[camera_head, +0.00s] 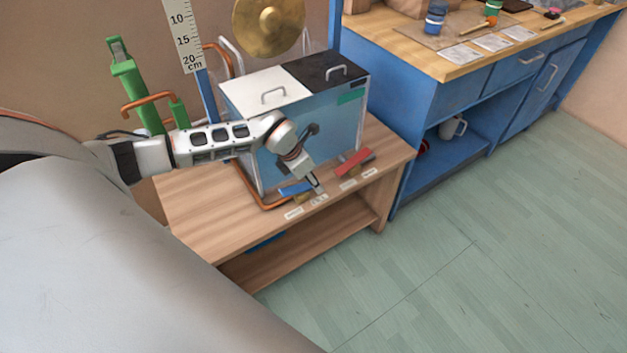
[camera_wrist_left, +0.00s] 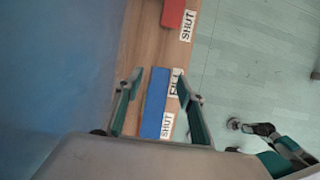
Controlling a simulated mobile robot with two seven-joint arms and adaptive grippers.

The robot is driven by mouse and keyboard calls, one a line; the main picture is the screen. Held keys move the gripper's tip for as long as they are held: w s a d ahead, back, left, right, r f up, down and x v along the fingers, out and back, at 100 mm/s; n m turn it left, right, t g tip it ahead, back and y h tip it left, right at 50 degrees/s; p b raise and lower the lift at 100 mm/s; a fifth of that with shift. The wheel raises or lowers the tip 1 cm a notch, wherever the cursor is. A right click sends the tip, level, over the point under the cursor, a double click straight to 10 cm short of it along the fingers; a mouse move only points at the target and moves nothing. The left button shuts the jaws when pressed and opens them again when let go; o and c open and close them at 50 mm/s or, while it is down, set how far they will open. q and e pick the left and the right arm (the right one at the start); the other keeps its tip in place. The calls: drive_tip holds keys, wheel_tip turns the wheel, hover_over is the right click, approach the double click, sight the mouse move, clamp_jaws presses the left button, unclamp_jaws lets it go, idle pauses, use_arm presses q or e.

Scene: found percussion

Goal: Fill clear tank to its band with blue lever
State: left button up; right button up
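The clear tank (camera_head: 315,120) stands on a low wooden bench, with a green band (camera_head: 352,96) high on its front at the right. Its contents look blue-grey; I cannot make out a water level. The blue lever (camera_head: 296,188) is at the tank's front left and the red lever (camera_head: 355,163) at its right. My left gripper (camera_head: 313,184) is low at the blue lever. In the left wrist view the blue lever (camera_wrist_left: 155,103) lies between the open fingers of my left gripper (camera_wrist_left: 158,100), with gaps visible. What seems my right gripper (camera_wrist_left: 250,128) hangs over the floor.
FILL (camera_wrist_left: 175,83) and SHUT (camera_wrist_left: 167,125) labels lie beside the blue lever on the bench (camera_head: 205,195). A green pump-like stand (camera_head: 135,85), a ruler (camera_head: 184,35) and a brass disc (camera_head: 268,22) stand behind. A blue workbench (camera_head: 405,100) is at right; the floor ahead is clear.

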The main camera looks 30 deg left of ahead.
use_arm(q)
drive_tip(key=shift+w+f, duration=0.15)
drive_tip(key=shift+c, duration=0.4)
drive_tip(key=c, duration=1)
